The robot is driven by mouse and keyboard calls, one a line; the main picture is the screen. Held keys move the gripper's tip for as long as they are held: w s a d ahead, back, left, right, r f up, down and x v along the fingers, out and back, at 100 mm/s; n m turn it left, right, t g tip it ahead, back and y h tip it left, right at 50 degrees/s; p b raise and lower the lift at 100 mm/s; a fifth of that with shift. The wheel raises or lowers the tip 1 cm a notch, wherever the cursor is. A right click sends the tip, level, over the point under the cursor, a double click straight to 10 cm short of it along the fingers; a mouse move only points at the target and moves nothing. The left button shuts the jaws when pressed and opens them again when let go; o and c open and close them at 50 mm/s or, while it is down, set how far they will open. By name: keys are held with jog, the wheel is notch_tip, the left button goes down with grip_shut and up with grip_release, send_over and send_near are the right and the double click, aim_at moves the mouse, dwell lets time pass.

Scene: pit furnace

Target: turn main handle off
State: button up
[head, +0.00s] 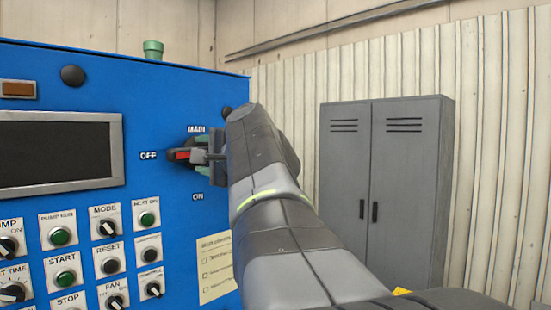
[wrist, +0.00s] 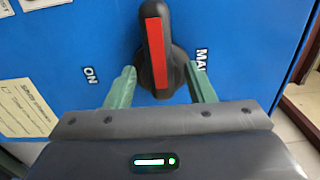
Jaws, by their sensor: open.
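The main handle (head: 183,155) is a black rotary lever with a red stripe on a blue panel. In the head view it points left, toward the OFF label (head: 148,155); the MAIN label (head: 196,129) is above it and the ON label (head: 197,197) below. In the wrist view the handle (wrist: 156,45) points up, leaning slightly left, between the ON and MAIN lettering. My gripper (wrist: 159,68) is open, with one green finger on each side of the handle's round base. I cannot tell whether either finger touches it. In the head view my gripper (head: 202,157) is partly hidden by my arm.
The blue panel (head: 165,95) carries a dark screen (head: 58,150), several buttons and knobs at lower left, and a paper note (head: 215,268) below the handle. A grey locker (head: 385,190) stands by the wall at right. A green fitting (head: 153,49) sits on top.

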jog(key=b+v, duration=0.4)
jog(key=v, duration=0.9)
jog(key=shift+a, duration=0.1)
jog(key=p+x, duration=0.4)
jog(key=x, duration=0.9)
jog(key=shift+w+a+p, duration=0.25)
jog(key=shift+p, duration=0.05)
dwell(0.3)
